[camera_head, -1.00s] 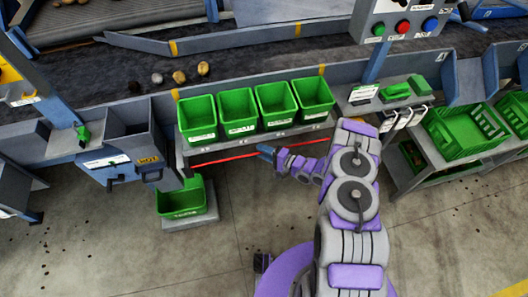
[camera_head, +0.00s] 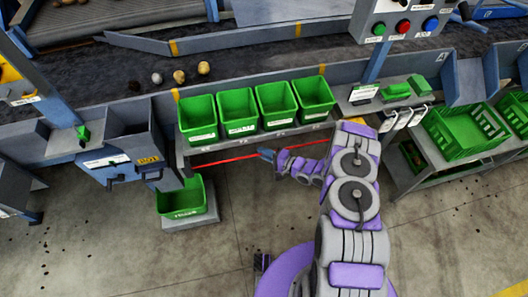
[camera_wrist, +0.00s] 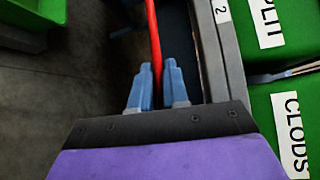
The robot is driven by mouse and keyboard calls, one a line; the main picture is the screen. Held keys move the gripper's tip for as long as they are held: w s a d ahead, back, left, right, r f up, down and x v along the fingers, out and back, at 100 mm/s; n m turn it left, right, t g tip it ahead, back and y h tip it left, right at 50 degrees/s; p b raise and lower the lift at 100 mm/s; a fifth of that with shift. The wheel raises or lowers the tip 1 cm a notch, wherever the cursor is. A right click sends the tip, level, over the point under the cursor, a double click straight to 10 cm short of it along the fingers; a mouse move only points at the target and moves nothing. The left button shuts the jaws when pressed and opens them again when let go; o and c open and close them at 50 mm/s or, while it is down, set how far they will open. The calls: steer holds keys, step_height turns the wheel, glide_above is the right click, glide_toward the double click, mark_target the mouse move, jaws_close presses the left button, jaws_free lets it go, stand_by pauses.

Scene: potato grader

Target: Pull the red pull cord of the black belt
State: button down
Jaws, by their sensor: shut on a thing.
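The red pull cord (camera_head: 225,159) runs along the front of the black belt's (camera_head: 255,68) frame, under the shelf of green bins. My gripper (camera_head: 266,154) is at the cord, below the middle bins. In the wrist view, the blue fingers of my gripper (camera_wrist: 157,75) are shut on the red cord (camera_wrist: 152,25), which passes between them. The part of the cord behind the fingers is hidden by my gripper.
Several green bins (camera_head: 238,127) stand on the shelf just above the cord. A lone green bin (camera_head: 186,213) stands low at the left. A control box with buttons (camera_head: 403,26) is at upper right. Open floor lies in front.

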step_height(320, 180, down, 2)
steer(key=shift+f, duration=0.25)
steer(key=c, duration=1.3)
jaws_free()
steer(key=shift+o, duration=0.2)
steer(key=p+v, duration=0.3)
steer(key=v, duration=1.4)
steer(key=shift+s+d, duration=0.2)
steer(key=shift+f, duration=0.1)
